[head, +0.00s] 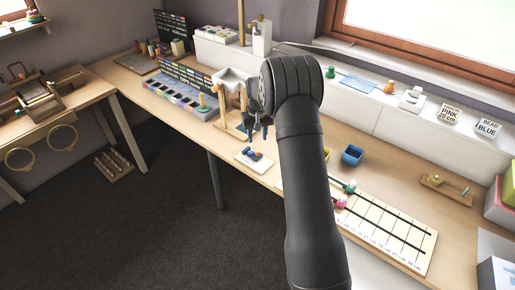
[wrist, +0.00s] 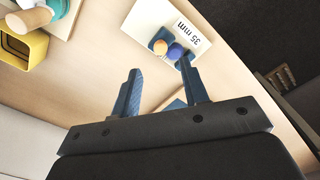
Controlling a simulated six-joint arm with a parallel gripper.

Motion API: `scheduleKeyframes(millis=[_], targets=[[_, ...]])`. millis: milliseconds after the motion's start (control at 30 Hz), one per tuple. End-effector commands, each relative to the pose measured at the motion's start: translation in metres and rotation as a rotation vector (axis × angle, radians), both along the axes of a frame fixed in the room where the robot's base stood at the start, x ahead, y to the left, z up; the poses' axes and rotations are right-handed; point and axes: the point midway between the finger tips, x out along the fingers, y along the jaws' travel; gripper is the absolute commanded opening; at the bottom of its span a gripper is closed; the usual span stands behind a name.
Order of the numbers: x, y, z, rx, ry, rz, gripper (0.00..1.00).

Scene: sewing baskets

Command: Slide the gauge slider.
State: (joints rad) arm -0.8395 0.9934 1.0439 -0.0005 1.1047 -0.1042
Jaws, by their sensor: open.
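A white plate marked "35 mm" (wrist: 193,32) lies on the table in the wrist view. The same plate (head: 247,163) shows small in the head view, below my gripper (head: 259,132). In the wrist view my gripper (wrist: 160,70) is open with nothing between its blue fingers. Its right fingertip overlaps the plate's edge in the picture; I cannot tell whether they touch.
A wooden stand (head: 221,122) rises just behind the plate. A blue box (head: 352,155) and a ruled white board (head: 395,228) are to the right. A yellow container (wrist: 25,50) is at the wrist view's upper left. The table's front edge is close to the plate.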

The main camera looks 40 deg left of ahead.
Motion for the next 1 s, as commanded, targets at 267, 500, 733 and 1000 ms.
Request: scheduleKeyframes(millis=[267, 500, 733, 1000], targets=[[0.0, 0.0, -0.051, -0.001, 0.001, -0.001, 0.41], [0.0, 0.0, -0.067, 0.001, -0.001, -0.001, 0.41], [0.0, 0.0, -0.068, 0.001, -0.001, -0.001, 0.41], [0.0, 0.0, -0.068, 0.001, -0.001, -0.001, 0.0]])
